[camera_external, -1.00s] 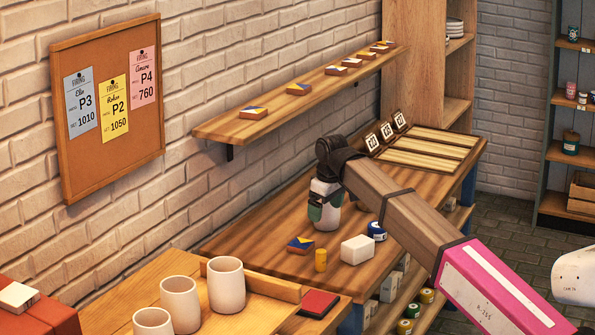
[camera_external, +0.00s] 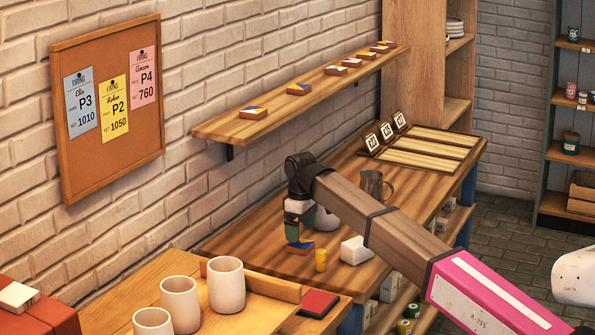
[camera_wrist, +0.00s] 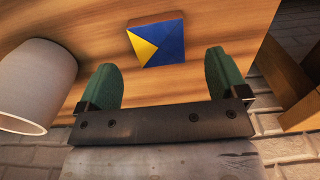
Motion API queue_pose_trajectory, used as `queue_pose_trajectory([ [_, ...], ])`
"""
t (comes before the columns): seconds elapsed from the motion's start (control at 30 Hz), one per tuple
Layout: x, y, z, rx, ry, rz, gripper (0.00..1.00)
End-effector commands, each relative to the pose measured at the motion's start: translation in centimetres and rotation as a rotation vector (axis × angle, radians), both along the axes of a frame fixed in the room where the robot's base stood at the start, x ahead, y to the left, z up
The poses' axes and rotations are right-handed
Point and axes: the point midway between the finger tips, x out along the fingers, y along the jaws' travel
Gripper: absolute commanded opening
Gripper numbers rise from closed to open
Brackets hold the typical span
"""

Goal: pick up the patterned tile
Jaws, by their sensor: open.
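The patterned tile (camera_external: 300,247), blue with yellow and orange-red parts, lies on the wooden workbench (camera_external: 262,238). In the wrist view the tile (camera_wrist: 165,45) shows a blue top with a yellow triangle. My gripper (camera_external: 299,231) is right above the tile in the external view and covers part of it. In the wrist view my gripper (camera_wrist: 158,64) has its two green fingers wide apart and nothing between them. The tile lies beyond the fingertips, roughly centred between them. The height left between fingertips and tile is hard to tell.
A white cup (camera_wrist: 27,88) stands close to the left finger. A metal mug (camera_external: 373,184) stands farther back. A wall shelf (camera_external: 222,126) with similar tiles hangs above the bench.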

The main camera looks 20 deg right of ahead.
Motion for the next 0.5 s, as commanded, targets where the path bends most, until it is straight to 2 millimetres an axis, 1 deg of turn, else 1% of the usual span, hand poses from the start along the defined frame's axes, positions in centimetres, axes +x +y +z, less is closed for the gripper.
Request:
queue_pose_trajectory([
  [0.2, 0.1, 0.0, -3.1, 0.000, 0.001, 0.000, 0.92],
  [0.3, 0.1, 0.0, -4.1, 0.000, 0.000, 0.000, 0.92],
  [0.5, 0.1, 0.0, -4.4, 0.001, -0.001, 0.000, 0.92],
])
